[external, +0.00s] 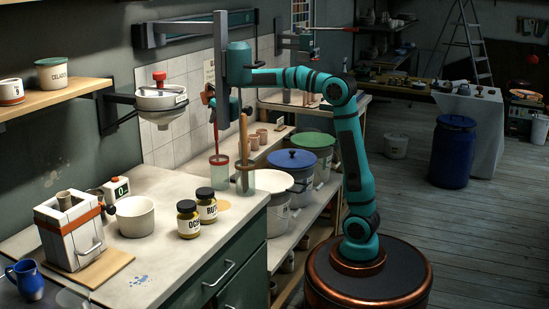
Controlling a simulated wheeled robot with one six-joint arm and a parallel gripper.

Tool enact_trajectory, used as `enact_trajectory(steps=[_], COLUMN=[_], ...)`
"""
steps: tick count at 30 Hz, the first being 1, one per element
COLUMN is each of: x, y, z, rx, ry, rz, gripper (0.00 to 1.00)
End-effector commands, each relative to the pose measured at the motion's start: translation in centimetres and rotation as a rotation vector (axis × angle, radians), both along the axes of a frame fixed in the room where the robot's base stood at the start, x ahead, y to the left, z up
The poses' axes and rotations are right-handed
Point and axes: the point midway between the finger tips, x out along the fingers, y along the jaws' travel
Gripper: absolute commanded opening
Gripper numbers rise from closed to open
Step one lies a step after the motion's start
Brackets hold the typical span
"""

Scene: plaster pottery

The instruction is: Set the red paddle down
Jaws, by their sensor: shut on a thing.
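The red paddle (216,143) is a thin, dark red upright rod. Its lower end is at a clear jar (220,177) with a reddish rim on the pale worktop. I cannot tell whether the paddle touches the jar's bottom. My gripper (212,101) is shut on the paddle's upper part, above the jar. My teal wrist and a grey upright beside it partly hide the jaws.
A wooden paddle (243,145) stands in a second greenish jar (248,182) close to the right. Two labelled jars (188,220) and a white bowl (135,216) stand in front. Lidded buckets (291,159) are on the right. Wall rails (195,27) hang above.

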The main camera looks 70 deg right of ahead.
Motion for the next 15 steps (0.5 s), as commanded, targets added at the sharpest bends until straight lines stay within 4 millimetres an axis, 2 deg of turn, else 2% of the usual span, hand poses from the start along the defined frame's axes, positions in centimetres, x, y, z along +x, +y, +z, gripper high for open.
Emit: enact_trajectory(steps=[1, 4, 15], x=[0.00, 0.01, -0.04], y=[0.00, 0.00, 0.00], z=[-0.05, -0.04, 0.41], rx=[0.000, 0.000, 0.000], ry=[0.000, 0.000, -0.001], rz=[0.000, 0.000, 0.000], gripper=[0.24, 0.41, 0.41])
